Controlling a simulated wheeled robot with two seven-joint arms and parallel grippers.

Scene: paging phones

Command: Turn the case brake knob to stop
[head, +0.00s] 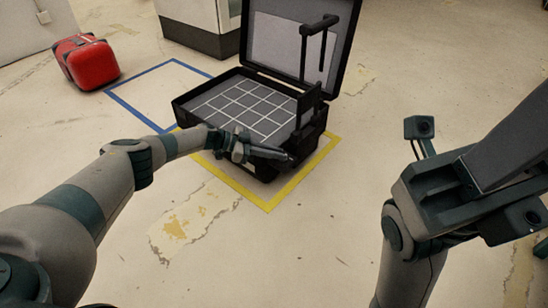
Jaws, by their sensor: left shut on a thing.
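An open black case (185,115) stands on the floor in the middle, its lid (345,40) raised at the back. Its floor panel has a white grid, and a black telescopic handle (303,60) rises at its right side. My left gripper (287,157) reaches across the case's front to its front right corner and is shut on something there. The brake knob cannot be made out; the gripper covers that spot, so its setting is hidden. My right arm stands at the right, apart from the case; I cannot make out its finger opening.
A yellow floor outline (267,207) surrounds the case's base. A blue outline (142,117) lies left of it, empty inside where visible. A red suitcase (90,63) lies at the upper left. A white cabinet (195,15) stands behind. The floor in front is clear.

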